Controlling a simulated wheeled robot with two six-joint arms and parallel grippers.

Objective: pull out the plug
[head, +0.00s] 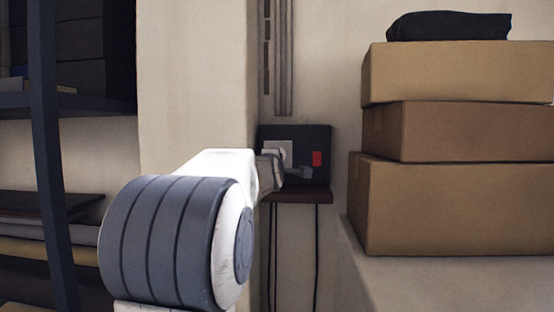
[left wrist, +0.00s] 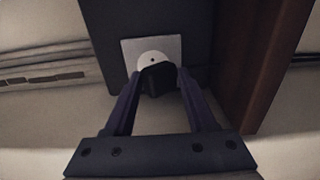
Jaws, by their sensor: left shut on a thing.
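A dark panel (head: 320,140) with a light socket plate is on the back wall above a small brown shelf. The white socket (head: 287,150) is partly hidden by my left gripper (head: 280,168). In the left wrist view, the black plug (left wrist: 158,80) is between the two fingertips of my left gripper (left wrist: 157,84), which is shut on it. The plug sits right in front of the round white socket face (left wrist: 153,59) on its square plate (left wrist: 130,50). I cannot tell how deep the plug sits in the socket. My right gripper is not in view.
A red switch (head: 317,158) is on the panel's right side. The brown shelf (head: 310,197) juts out under the panel, with dark cables (head: 317,255) hanging below. Stacked cardboard boxes (head: 450,205) stand at right. A dark shelf rack (head: 55,150) stands at left.

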